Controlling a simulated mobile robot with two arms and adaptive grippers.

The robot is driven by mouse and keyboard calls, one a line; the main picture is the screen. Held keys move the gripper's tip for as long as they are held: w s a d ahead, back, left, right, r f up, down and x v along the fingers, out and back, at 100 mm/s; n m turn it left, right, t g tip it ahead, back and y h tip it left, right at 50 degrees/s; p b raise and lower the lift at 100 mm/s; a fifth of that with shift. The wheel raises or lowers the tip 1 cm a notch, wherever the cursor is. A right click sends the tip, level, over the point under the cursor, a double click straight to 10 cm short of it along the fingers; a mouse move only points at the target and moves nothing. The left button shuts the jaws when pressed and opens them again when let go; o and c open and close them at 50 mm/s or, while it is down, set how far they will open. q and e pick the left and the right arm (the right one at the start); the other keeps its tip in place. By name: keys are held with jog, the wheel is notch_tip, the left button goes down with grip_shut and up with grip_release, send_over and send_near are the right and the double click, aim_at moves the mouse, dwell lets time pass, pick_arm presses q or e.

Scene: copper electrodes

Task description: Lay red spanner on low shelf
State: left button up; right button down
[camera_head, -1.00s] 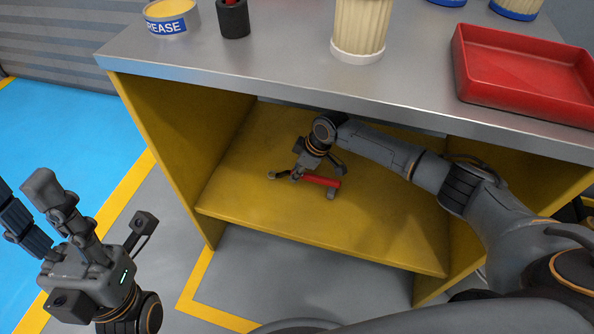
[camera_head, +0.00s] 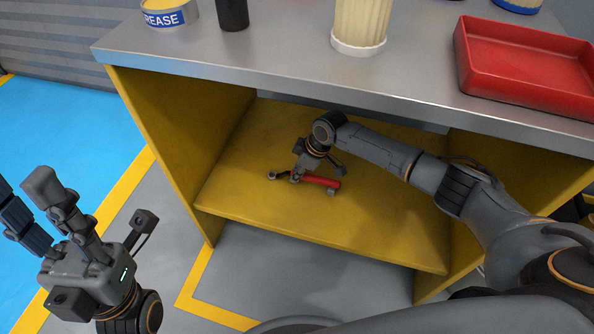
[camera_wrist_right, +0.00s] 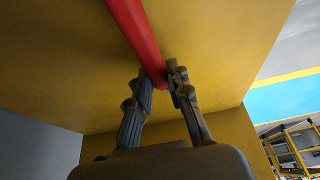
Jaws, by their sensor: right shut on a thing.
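My right gripper (camera_head: 298,177) reaches in under the bench top and is shut on the spanner. In the right wrist view the red handle (camera_wrist_right: 136,40) runs up from between the fingers (camera_wrist_right: 163,85) across the yellow surface. I cannot tell whether the spanner touches the shelf. My left gripper (camera_head: 95,222) is open and empty over the floor, left of the bench.
The grey bench top (camera_head: 270,65) overhangs the shelf, with yellow side walls (camera_head: 180,130) on both sides. On top stand a grease tin (camera_head: 168,16), a dark cylinder (camera_head: 233,14), a cream ribbed container (camera_head: 361,24) and a red tray (camera_head: 530,65). The rest of the shelf is clear.

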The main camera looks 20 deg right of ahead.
jog(key=c, duration=0.7)
grip_release()
